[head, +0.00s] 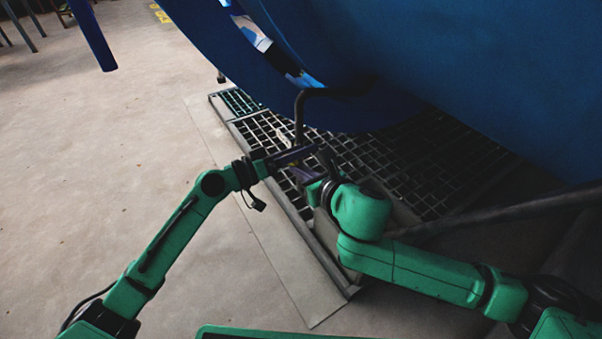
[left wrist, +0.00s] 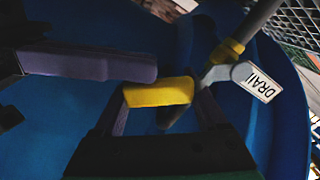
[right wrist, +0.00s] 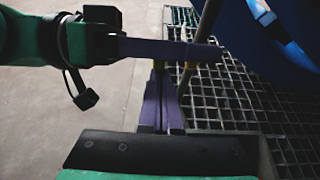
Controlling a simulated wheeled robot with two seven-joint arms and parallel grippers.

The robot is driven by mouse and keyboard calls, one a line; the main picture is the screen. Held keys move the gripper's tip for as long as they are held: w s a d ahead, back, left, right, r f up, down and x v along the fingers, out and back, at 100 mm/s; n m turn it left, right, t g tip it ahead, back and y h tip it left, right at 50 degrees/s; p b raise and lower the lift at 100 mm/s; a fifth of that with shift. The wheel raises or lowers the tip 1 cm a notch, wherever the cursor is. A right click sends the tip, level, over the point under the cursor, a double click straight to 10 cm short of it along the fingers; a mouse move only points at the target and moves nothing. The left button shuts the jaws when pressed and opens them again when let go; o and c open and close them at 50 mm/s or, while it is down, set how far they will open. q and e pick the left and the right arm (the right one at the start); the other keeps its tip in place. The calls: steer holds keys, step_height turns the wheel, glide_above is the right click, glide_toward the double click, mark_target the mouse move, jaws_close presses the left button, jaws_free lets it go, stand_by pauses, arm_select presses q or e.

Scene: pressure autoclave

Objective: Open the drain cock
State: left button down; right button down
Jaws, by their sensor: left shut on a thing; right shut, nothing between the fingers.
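The drain pipe (head: 299,118) hangs down from the blue vessel. In the left wrist view it has a yellow collar (left wrist: 227,52) and a white tag (left wrist: 256,82) lettered DRAIN, partly cut off. The cock's yellow lever (left wrist: 158,92) lies between the purple fingers of my left gripper (left wrist: 162,100), which is shut on it. My left gripper also shows in the head view (head: 296,155), beside the pipe's lower end. My right gripper (right wrist: 162,92) is shut and empty, its fingertips just below the left gripper's fingers in the right wrist view. Whether they touch is unclear.
The blue vessel (head: 450,80) curves overhead close above both grippers. A dark floor grate (head: 400,160) lies beneath it. A dark bar (head: 500,212) runs at the right near my right arm. Open concrete floor (head: 110,130) extends to the left.

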arm_select(q)
steer(key=shift+f, duration=0.1)
arm_select(e)
steer(key=shift+w+a+r, duration=0.1)
steer(key=shift+w+r, duration=0.05)
steer(key=shift+r, duration=0.4)
arm_select(q)
steer(key=shift+c, duration=1)
jaws_free()
arm_select(e)
steer(key=shift+f, duration=0.1)
